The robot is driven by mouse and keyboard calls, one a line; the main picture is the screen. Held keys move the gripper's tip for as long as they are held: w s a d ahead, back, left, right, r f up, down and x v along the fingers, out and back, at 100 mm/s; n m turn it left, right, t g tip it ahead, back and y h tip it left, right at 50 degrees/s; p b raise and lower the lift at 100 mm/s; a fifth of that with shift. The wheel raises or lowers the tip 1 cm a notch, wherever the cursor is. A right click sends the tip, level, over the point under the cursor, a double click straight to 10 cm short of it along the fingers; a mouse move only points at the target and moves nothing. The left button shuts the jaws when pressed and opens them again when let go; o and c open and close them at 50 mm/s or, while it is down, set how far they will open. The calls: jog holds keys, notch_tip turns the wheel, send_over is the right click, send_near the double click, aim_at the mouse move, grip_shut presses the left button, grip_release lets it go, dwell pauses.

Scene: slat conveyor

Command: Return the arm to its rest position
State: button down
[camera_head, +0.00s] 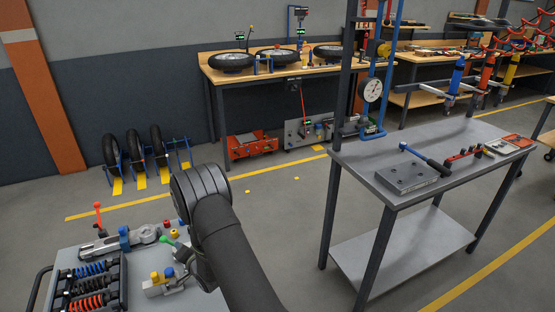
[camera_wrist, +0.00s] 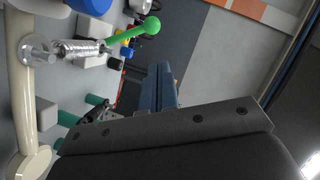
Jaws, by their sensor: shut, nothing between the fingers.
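My dark arm (camera_head: 225,235) reaches up from the bottom edge in the head view, its rounded joint (camera_head: 200,188) above the right side of a grey cart. My gripper is hidden behind the arm in that view. In the wrist view my gripper (camera_wrist: 158,88) shows its two blue-grey fingers side by side, shut with nothing between them.
The grey cart (camera_head: 205,302) carries clamps, a red-knobbed lever (camera_head: 97,207) and a tray of coil springs (camera_head: 90,285). A grey steel table (camera_head: 440,140) with a dial gauge (camera_head: 372,90) stands to the right. Open floor (camera_head: 285,215) lies between.

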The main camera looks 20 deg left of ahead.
jog(key=w+a+f+m+y, duration=0.2)
jog(key=w+m, duration=0.3)
jog(key=w, duration=0.4)
jog(key=shift+w+a+f, duration=0.15)
jog(key=shift+a+f, duration=0.2)
jog(key=shift+a, duration=0.5)
